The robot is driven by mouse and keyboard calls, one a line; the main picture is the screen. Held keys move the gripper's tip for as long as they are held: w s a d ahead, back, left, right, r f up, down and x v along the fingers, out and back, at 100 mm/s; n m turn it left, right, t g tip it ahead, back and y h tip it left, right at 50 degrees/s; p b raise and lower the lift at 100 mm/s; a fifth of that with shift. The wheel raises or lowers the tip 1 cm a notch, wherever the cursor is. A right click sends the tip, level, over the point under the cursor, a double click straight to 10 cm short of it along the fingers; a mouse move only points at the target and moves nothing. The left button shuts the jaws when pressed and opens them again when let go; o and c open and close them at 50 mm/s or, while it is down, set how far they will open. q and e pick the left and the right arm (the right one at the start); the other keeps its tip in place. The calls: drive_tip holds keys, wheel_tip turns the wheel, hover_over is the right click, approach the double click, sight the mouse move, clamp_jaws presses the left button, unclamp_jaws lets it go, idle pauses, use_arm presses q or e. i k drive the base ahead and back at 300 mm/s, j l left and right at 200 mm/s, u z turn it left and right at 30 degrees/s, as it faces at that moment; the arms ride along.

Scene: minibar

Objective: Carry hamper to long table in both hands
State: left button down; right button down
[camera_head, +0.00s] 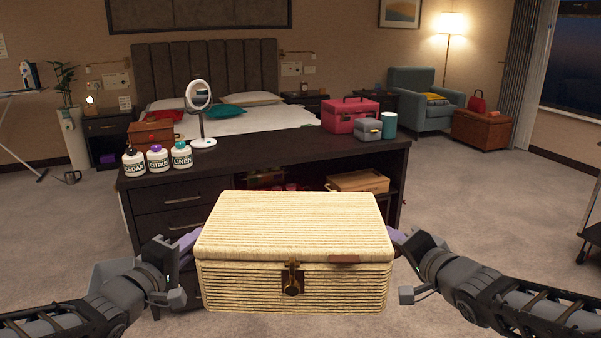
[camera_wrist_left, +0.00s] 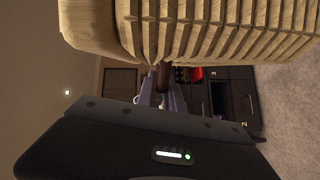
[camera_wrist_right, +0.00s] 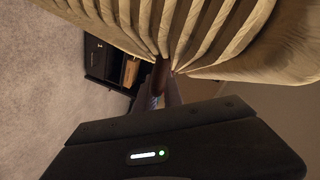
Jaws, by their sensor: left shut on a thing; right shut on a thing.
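The hamper (camera_head: 293,245) is a cream ribbed box with a closed lid and a brass front latch. It is held level between my two grippers, in front of the long dark table (camera_head: 290,150). My left gripper (camera_head: 188,243) is shut on the hamper's left side; in the left wrist view the ribbed wall (camera_wrist_left: 190,25) fills the top, with a brown handle at the fingers. My right gripper (camera_head: 400,240) is shut on its right side; the right wrist view shows the ribbed wall (camera_wrist_right: 165,25) and a brown handle. The fingertips are partly hidden.
On the table stand labelled bottles (camera_head: 157,159) at left, a round mirror (camera_head: 199,95), a brown box (camera_head: 151,132), a pink case (camera_head: 350,115), a small grey box (camera_head: 368,130) and a teal cup (camera_head: 389,125). The tabletop's middle front is clear. A basket (camera_head: 358,181) sits on a shelf below.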

sight(269, 141)
drive_tip(key=i+z, duration=0.25)
drive_tip(key=i, duration=0.75)
drive_tip(key=i+l+u, duration=0.1)
drive_tip(key=i, duration=0.55)
drive_tip(key=i+l+u, duration=0.15)
drive_tip(key=i, duration=0.5)
drive_tip(key=i+l+u, duration=0.15)
drive_tip(key=i+u, duration=0.3)
drive_tip(key=i+l+u, duration=0.45)
drive_tip(key=i+l+z, duration=0.15)
drive_tip(key=i, duration=0.2)
